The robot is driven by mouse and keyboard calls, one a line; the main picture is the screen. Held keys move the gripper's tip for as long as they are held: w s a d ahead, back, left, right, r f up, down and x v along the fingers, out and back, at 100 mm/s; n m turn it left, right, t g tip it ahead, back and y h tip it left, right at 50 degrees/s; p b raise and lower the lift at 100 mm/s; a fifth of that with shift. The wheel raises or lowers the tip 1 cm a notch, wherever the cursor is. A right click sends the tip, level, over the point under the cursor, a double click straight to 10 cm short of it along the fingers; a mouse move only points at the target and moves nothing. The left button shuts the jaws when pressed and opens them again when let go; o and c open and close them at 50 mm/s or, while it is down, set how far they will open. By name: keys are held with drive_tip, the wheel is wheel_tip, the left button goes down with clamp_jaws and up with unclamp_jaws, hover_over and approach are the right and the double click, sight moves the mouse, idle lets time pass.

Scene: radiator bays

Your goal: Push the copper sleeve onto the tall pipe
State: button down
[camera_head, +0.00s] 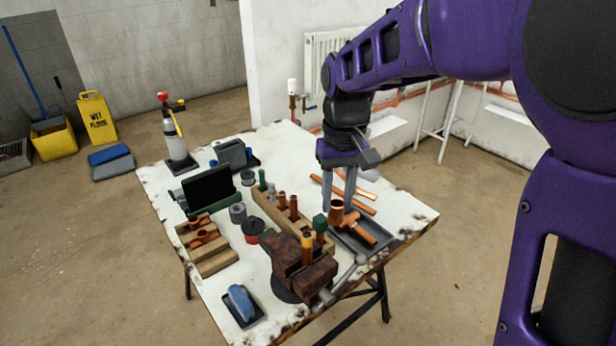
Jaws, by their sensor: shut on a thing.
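My gripper (338,207) points down over the right part of the workbench. Its fingers are closed around a short copper sleeve (336,212) with an open upper end. Just below and to the right, a copper fitting (363,228) lies in a dark tray; I cannot tell whether the sleeve touches it. To the left, a wooden block (266,210) holds several upright pieces, including a copper pipe (294,207) and a shorter-looking one (282,200). A copper pipe with a yellow-orange band (307,248) stands at the vise. I cannot tell which is the tall pipe.
A rusty brown vise (287,261) stands at the front, with a green-topped piece (320,224) close behind it. The dark tray (388,241) is at the right edge. A torch bottle (174,140) and black panel (209,188) stand farther left. Loose copper pipes (357,200) lie behind.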

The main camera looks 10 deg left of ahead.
drive_tip(key=s+a+r+n, duration=0.2)
drive_tip(key=s+a+r, duration=0.2)
drive_tip(key=a+r, duration=0.1)
drive_tip(key=shift+w+f+b, duration=0.15)
drive_tip(key=shift+f+b, duration=0.3)
drive_tip(key=shift+f, duration=0.75)
drive_tip(key=shift+w+f+b, duration=0.15)
drive_tip(key=shift+f+b, duration=0.3)
drive_tip(key=shift+f, duration=0.7)
drive_tip(key=shift+f, duration=0.35)
drive_tip(key=shift+f, duration=0.1)
drive_tip(key=shift+f+b, duration=0.45)
drive_tip(key=shift+f, duration=0.1)
